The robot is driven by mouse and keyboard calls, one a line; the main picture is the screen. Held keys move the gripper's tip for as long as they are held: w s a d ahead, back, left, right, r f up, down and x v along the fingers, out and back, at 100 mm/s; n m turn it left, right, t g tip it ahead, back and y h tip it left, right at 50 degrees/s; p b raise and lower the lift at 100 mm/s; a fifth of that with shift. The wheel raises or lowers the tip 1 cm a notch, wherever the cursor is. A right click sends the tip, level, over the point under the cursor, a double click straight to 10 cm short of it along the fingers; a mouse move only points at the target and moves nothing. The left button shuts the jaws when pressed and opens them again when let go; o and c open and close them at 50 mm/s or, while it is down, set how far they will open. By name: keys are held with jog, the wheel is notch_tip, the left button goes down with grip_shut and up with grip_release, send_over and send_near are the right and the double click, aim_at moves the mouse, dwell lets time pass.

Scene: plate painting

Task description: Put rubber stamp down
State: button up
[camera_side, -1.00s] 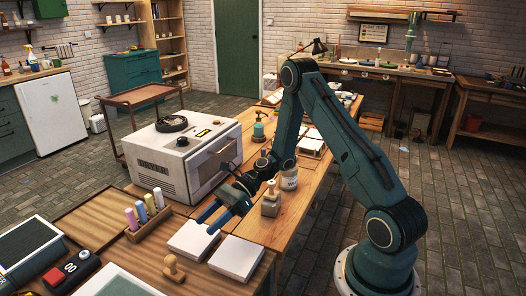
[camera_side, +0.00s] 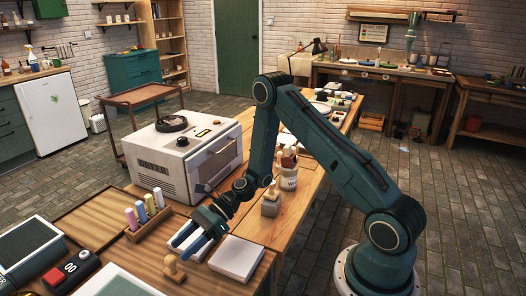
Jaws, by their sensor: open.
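The rubber stamp (camera_side: 174,269) with its pale wooden knob handle stands upright on the wooden table near the front edge. My gripper (camera_side: 191,244) is open, its two blue fingers spread and pointing down-left. It is just up and to the right of the stamp in the picture, over the left white square slab. No object shows between the fingers. I cannot tell the exact gap between the fingertips and the stamp.
A second white slab (camera_side: 237,258) lies right of the stamp. A wooden rack (camera_side: 150,227) of coloured bottles stands to the left. A white dryer (camera_side: 160,180) stands behind, close to my gripper.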

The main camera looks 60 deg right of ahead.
aim_at(170, 256)
jog(key=shift+x, duration=2.6)
jog(key=shift+s+d+f, duration=0.1)
jog(key=shift+f, duration=0.05)
jog(key=shift+c, duration=0.4)
jog(key=c, duration=1)
jog(key=shift+c, duration=0.2)
notch_tip(170, 256, up, 20)
